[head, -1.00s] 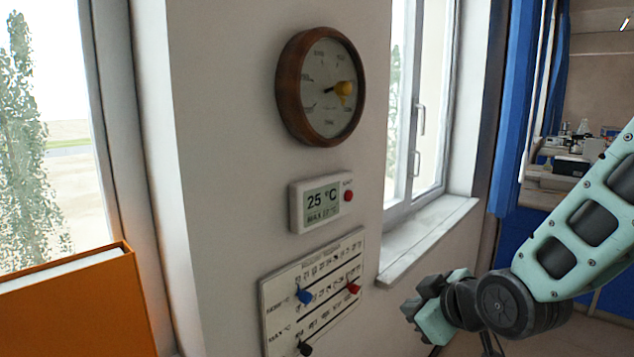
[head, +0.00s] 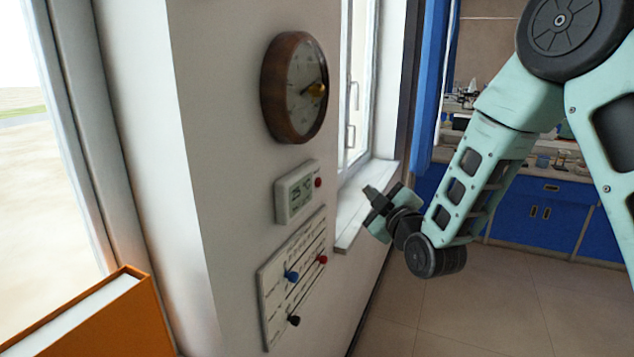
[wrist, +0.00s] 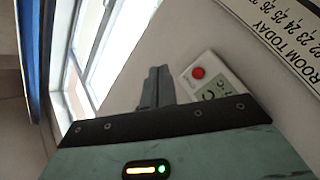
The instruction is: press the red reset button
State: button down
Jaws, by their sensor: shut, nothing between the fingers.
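The red reset button (head: 318,182) is a small round knob on the right side of a white digital thermometer (head: 295,193) mounted on the wall. In the wrist view the red button (wrist: 197,73) shows on the thermometer's face (wrist: 215,80), and the display is partly hidden by my gripper's body. My gripper (head: 372,194) is shut and empty, to the right of the button and apart from it in the head view. Its closed fingers (wrist: 157,88) appear to the left of the button in the wrist view.
A round wooden dial (head: 294,88) hangs above the thermometer. Below is a white slider board (head: 270,300) with blue, red and black knobs. A window sill (head: 352,215) juts out to the right. An orange book or binder (head: 110,325) stands at the lower left.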

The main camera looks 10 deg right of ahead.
aim_at(319, 182)
jog(key=w+a+p, duration=0.1)
jog(key=w+a, duration=0.4)
jog(key=a, duration=0.2)
dwell(0.5)
jog(key=shift+w+a, duration=0.1)
jog(key=shift+a, duration=0.05)
dwell(1.7)
jog(key=shift+w+a+b, duration=0.2)
jog(key=shift+a+b, duration=0.1)
jog(key=shift+b, duration=0.1)
jog(key=shift+w+a, duration=0.2)
jog(key=shift+a, duration=0.05)
dwell(0.6)
dwell(0.4)
jog(key=shift+s+d+b, duration=0.45)
jog(key=shift+d+b, duration=0.15)
jog(key=shift+b, duration=0.05)
jog(key=shift+d, duration=0.1)
